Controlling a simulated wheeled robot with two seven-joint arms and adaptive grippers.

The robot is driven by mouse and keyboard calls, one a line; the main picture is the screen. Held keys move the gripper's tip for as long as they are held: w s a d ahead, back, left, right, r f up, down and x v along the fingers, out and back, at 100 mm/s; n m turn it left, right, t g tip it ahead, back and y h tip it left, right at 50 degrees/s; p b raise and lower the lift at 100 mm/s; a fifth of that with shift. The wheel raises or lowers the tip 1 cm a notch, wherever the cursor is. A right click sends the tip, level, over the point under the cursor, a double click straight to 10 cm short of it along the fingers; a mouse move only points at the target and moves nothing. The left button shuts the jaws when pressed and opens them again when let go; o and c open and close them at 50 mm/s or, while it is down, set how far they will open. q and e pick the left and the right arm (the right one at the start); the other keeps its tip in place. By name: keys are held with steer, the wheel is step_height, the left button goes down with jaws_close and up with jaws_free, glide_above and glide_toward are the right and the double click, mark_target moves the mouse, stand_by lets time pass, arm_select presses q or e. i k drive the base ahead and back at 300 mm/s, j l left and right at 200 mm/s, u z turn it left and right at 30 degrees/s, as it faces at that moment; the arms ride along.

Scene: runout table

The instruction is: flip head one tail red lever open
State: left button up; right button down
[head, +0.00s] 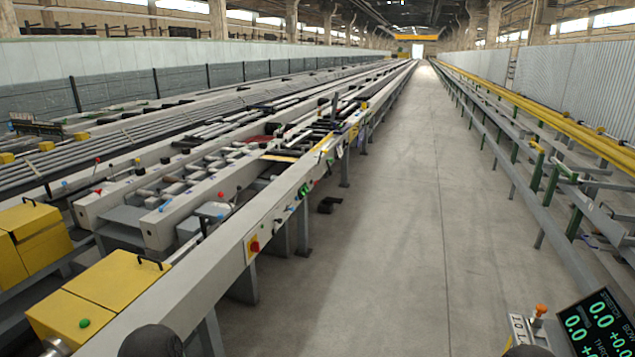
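Several small levers with coloured knobs stand along the runout table (215,262) on the left. A lever with a red knob (221,195) is on the near part of the table, close to a blue knob. Another upright lever with a red tip (97,161) is farther left. I cannot tell which of these is the head one tail red lever, nor whether either is open. Neither of my grippers is in view.
Yellow boxes (112,283) stand at the near left. A red button sits on a yellow plate (254,247) on the table's side. A console display (598,325) with an orange-topped lever (541,310) is at bottom right.

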mark_target(220, 194)
steer(key=i+l+u, duration=0.15)
steer(key=i+u, duration=0.35)
steer(key=i+l+u, duration=0.45)
steer(key=i, duration=0.15)
steer(key=i+l+u, duration=0.8)
steer(key=l+u, duration=0.15)
steer(key=i+l+u, duration=0.25)
steer(key=l+u, duration=0.25)
steer(key=l, duration=0.35)
